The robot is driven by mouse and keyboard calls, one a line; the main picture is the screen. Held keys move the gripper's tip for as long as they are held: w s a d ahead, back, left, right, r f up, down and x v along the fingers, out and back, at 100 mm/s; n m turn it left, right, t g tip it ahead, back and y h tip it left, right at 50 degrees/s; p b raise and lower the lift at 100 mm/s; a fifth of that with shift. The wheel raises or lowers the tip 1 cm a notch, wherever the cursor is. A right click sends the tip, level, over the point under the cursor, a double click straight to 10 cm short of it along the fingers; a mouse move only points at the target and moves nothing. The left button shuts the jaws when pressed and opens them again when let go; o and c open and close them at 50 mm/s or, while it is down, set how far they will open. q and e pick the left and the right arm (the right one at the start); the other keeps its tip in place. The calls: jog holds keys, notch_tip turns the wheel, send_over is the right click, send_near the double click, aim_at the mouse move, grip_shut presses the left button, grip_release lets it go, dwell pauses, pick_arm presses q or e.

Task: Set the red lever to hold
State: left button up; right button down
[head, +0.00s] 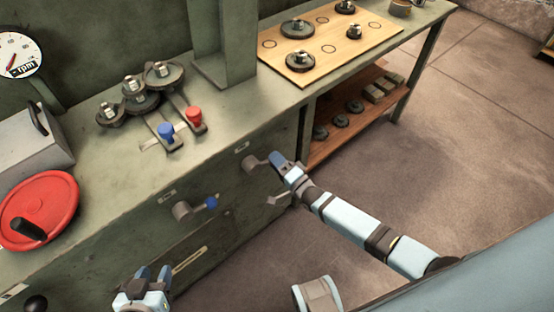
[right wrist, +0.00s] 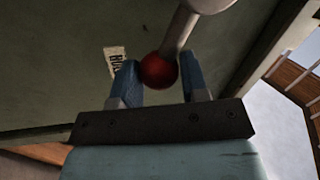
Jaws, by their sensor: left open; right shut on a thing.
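The red lever's ball knob (right wrist: 158,70) sits between the blue fingers of my right gripper (right wrist: 158,82), which is shut on it. Its grey arm runs up and right from the knob in the right wrist view. A small pale label (right wrist: 115,62), partly hidden by a finger, seems to read HOLD, just left of the knob. In the head view the lever's grey hub (head: 251,163) is on the bench's front face, and my right gripper (head: 279,160) hides the knob. My left gripper (head: 152,273) is open and empty, low in front of the bench.
A blue-knobbed lever (head: 211,202) is left of the red lever on the same face. On the bench top are gears, blue (head: 166,131) and red (head: 194,114) knobs, and a red handwheel (head: 40,208). A wooden board (head: 330,45) lies further right. Floor at right is clear.

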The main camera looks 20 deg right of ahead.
pick_arm(q)
jog(key=shift+f, duration=0.1)
pick_arm(e)
jog(key=shift+s+a+f, duration=0.15)
jog(key=shift+s+f, duration=0.1)
jog(key=shift+f, duration=0.25)
jog(key=c, duration=0.6)
grip_release()
jog(key=shift+c, duration=0.2)
jog(key=shift+w+r, duration=0.1)
jog(key=shift+r, duration=0.1)
pick_arm(q)
jog(key=shift+s+a+f+p, duration=0.1)
jog(key=shift+p, duration=0.45)
pick_arm(e)
jog(key=v, duration=1.3)
jog(key=shift+s, duration=0.35)
pick_arm(q)
jog(key=shift+r, duration=0.25)
